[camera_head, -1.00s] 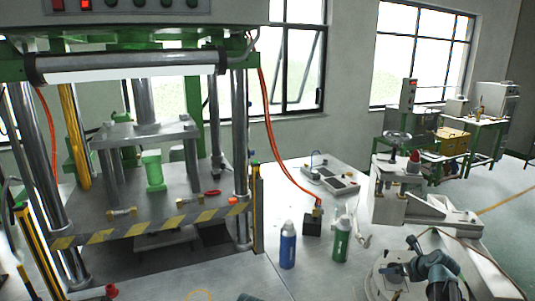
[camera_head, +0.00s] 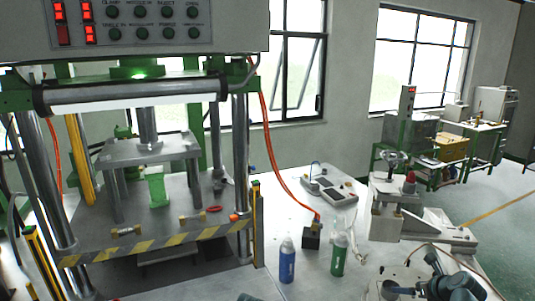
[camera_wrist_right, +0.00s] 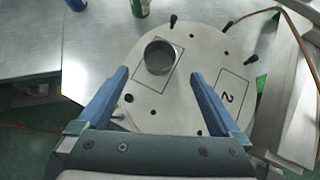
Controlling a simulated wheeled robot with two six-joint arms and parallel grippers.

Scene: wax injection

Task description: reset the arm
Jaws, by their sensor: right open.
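My right gripper (camera_head: 452,289) is at the bottom right of the head view, partly cut off by the lower edge. In the right wrist view my right gripper (camera_wrist_right: 159,74) has its two blue fingers wide apart with nothing held between them. Ahead of the fingers, a short grey metal cylinder (camera_wrist_right: 160,58) stands on a round pale plate (camera_wrist_right: 188,58), over an outlined rectangle. A second outlined rectangle marked 2 beside it is bare. My left gripper does not show in either view.
The large press (camera_head: 150,250) with a striped front edge fills the left. A blue bottle (camera_head: 287,262), a green bottle (camera_head: 339,257) and a black block (camera_head: 311,237) stand on the table. A grey bench machine (camera_head: 385,208) stands behind the plate. Bare tabletop lies left of the bottles.

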